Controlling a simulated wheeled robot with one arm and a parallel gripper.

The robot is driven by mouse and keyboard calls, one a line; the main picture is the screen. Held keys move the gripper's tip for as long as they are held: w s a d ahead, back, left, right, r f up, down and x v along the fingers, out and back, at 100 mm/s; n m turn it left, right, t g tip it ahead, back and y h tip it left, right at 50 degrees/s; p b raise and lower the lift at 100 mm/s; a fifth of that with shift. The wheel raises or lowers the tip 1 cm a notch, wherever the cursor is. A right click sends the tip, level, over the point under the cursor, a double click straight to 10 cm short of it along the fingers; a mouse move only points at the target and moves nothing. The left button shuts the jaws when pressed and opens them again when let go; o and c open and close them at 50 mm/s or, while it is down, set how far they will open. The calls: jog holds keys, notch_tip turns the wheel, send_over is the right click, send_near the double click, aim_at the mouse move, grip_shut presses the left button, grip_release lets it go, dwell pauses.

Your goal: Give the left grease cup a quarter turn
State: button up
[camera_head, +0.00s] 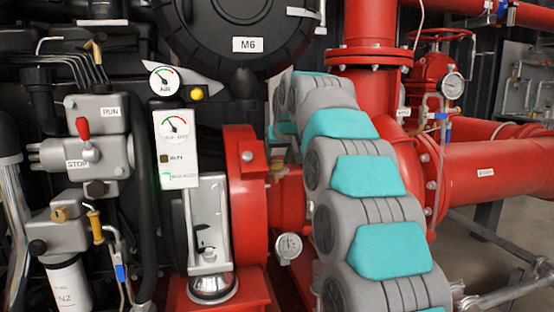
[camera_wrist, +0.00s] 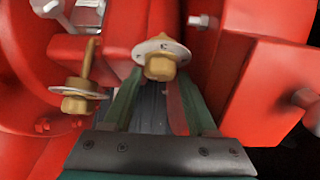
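Two brass grease cups with pale round discs behind their hexagonal heads show in the wrist view. One grease cup (camera_wrist: 161,66) is at upper centre, the other grease cup (camera_wrist: 80,98) is lower and to the left, with a brass stem rising above it. My gripper (camera_wrist: 161,85) has its two green fingers apart, with their tips at either side of the centre cup's head. I cannot tell whether they touch it. In the camera_head view my arm largely hides this spot, and the cups cannot be made out clearly.
Red housing walls with bolts stand close on both sides, including a red block (camera_wrist: 275,90) at right. Red pipes (camera_head: 480,180) are at right.

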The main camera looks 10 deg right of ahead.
jog(key=v, duration=0.7)
jog(key=shift+s+r, duration=0.3)
jog(key=shift+d, duration=0.15)
